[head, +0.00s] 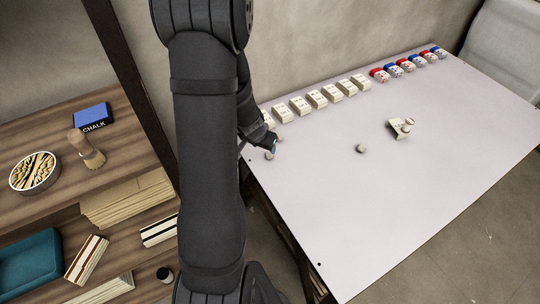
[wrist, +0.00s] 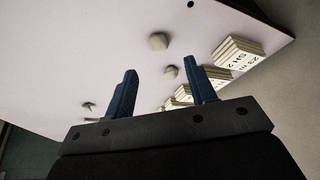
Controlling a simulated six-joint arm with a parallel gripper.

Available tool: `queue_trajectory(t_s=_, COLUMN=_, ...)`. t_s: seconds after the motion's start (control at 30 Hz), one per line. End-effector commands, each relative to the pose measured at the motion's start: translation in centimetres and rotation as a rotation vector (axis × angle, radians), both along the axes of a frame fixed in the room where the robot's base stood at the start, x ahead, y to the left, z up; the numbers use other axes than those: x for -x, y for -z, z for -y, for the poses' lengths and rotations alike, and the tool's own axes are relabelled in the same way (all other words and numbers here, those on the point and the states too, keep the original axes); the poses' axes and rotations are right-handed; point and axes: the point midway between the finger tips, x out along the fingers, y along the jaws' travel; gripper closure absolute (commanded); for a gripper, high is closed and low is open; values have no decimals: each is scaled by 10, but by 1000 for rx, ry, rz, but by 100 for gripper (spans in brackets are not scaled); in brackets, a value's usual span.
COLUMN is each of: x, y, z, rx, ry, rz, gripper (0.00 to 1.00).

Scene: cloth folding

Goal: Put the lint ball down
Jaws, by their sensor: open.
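Grey-beige lint balls lie apart on the pale table. In the head view, one (head: 270,155) is at the table's left edge, just below my gripper (head: 272,146), and another (head: 360,148) is near the middle. In the wrist view, a larger-looking ball (wrist: 158,41) lies beyond my open gripper (wrist: 160,70). A smaller-looking ball (wrist: 171,72) shows in the gap between its blue fingers, nearer the right one. I see no ball gripped. My arm hides part of the head view, and the fingertips are small there.
A row of cream printed blocks (head: 317,98) lines the back of the table (head: 390,205), with red and blue pieces (head: 408,66) further right. A cream piece with a small cylinder (head: 400,128) stands right of centre. The front of the table is clear. A wooden shelf (head: 125,128) stands left.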

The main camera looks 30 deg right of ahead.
Motion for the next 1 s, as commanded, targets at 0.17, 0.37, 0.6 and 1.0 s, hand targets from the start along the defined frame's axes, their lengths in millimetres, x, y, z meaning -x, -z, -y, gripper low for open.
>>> queue_trajectory(t_s=0.17, x=-4, y=22, z=7, rx=-1, ry=-1, rz=-2, gripper=49)
queue_trajectory(t_s=0.37, x=-6, y=31, z=10, rx=-1, ry=-2, rz=-2, gripper=49)
queue_trajectory(t_s=0.6, x=-9, y=51, z=20, rx=-2, ry=-1, rz=-3, gripper=49)
queue_trajectory(t_s=1.0, x=-15, y=78, z=30, rx=-1, ry=-1, rz=0, gripper=49)
